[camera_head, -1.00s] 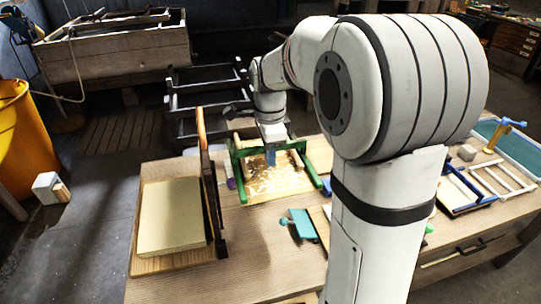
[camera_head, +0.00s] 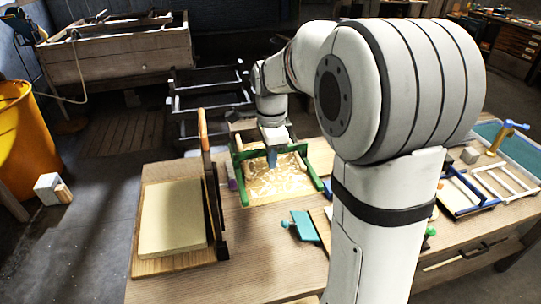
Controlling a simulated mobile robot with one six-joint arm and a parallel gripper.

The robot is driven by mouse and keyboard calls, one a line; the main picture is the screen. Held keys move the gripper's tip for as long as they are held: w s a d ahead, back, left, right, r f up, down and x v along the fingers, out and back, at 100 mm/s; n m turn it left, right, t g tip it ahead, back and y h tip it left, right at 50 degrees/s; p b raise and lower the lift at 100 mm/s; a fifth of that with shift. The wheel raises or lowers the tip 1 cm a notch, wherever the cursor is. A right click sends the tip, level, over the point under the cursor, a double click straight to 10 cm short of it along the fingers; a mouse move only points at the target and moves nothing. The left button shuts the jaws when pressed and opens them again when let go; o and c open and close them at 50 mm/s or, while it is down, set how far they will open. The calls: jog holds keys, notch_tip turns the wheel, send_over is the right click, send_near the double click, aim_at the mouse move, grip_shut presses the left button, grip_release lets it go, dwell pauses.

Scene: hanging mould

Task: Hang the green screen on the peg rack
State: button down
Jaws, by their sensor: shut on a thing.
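The green screen (camera_head: 244,194) has a green frame around a pale, patterned mesh. It is at the middle of the wooden table, near its back edge. My gripper (camera_head: 272,160) is at the far end of my arm, over the screen's back part, and is shut on the screen. The screen looks tilted or flat on the table; I cannot tell whether it is clear of the surface. The fingertips are small and partly hidden by the wrist. A dark rack (camera_head: 208,98) with pale-tipped bars stands on the floor behind the table.
A teal tool (camera_head: 304,226) lies in front of the screen. Blue and white frames (camera_head: 500,182) are at the right. A yellow bin (camera_head: 22,140) stands left.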

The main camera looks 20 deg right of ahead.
jog(key=shift+f+b, duration=0.3)
jog(key=shift+f, duration=0.1)
jog(key=c, duration=1.4)
grip_release()
jog(key=shift+r, duration=0.15)
notch_tip(320, 180, up, 8)
jog(key=shift+f, duration=0.2)
jog(key=s+n, duration=0.2)
jog(key=s, duration=0.1)
jog(key=s+f+n+t, duration=0.1)
jog(key=s+n, duration=0.5)
jog(key=s, duration=0.1)
jog(key=shift+f, duration=0.3)
jog(key=s+f+n+t, duration=0.2)
jog(key=s+f+n, duration=0.3)
jog(key=s+n, duration=0.4)
jog(key=shift+s+f+n, duration=0.4)
jog(key=shift+s, duration=0.25)
